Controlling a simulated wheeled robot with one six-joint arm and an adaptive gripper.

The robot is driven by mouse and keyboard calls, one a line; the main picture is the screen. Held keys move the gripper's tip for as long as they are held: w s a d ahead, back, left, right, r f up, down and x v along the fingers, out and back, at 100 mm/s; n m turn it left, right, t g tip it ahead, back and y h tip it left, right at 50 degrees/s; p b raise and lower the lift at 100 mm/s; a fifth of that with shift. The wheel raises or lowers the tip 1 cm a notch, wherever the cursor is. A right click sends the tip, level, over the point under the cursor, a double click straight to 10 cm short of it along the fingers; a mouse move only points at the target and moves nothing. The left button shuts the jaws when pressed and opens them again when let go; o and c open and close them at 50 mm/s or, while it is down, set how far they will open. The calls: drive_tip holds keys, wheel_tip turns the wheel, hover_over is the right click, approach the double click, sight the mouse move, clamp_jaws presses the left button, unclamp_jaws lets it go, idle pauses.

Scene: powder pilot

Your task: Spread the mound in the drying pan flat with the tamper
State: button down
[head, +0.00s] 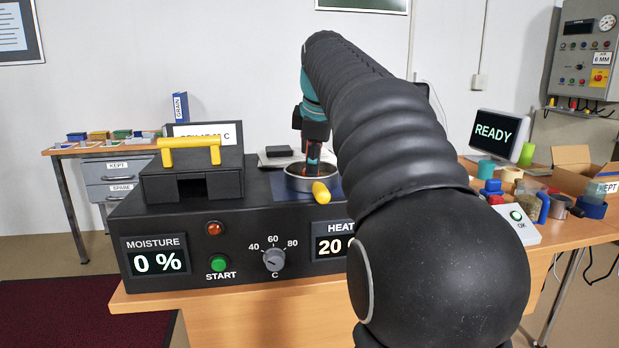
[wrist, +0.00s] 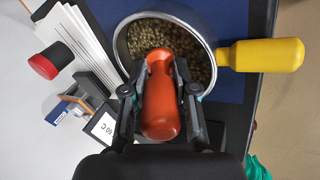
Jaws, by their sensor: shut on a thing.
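The drying pan (head: 303,182) is a round metal pan with a yellow handle (head: 321,192), standing on a blue mat on the black dryer unit. In the wrist view the pan (wrist: 122,48) holds greenish-brown grains (wrist: 150,35), and its yellow handle (wrist: 262,55) points right. My gripper (wrist: 160,95) is shut on the orange-red tamper handle (wrist: 161,105), over the near part of the pan. In the head view my gripper (head: 313,150) points down at the pan. The tamper's foot is hidden, so I cannot tell whether it touches the grains.
The dryer (head: 225,235) has a yellow-handled lid block (head: 190,152) left of the pan, and a START button and knob in front. At right stand a READY screen (head: 492,133), an OK button box (head: 517,222) and a cardboard box (head: 580,165). A red-knobbed item (wrist: 45,65) shows left in the wrist view.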

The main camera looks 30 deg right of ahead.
idle(0.4)
drive_tip(key=shift+v, duration=2.3)
drive_tip(key=shift+r, duration=2.5)
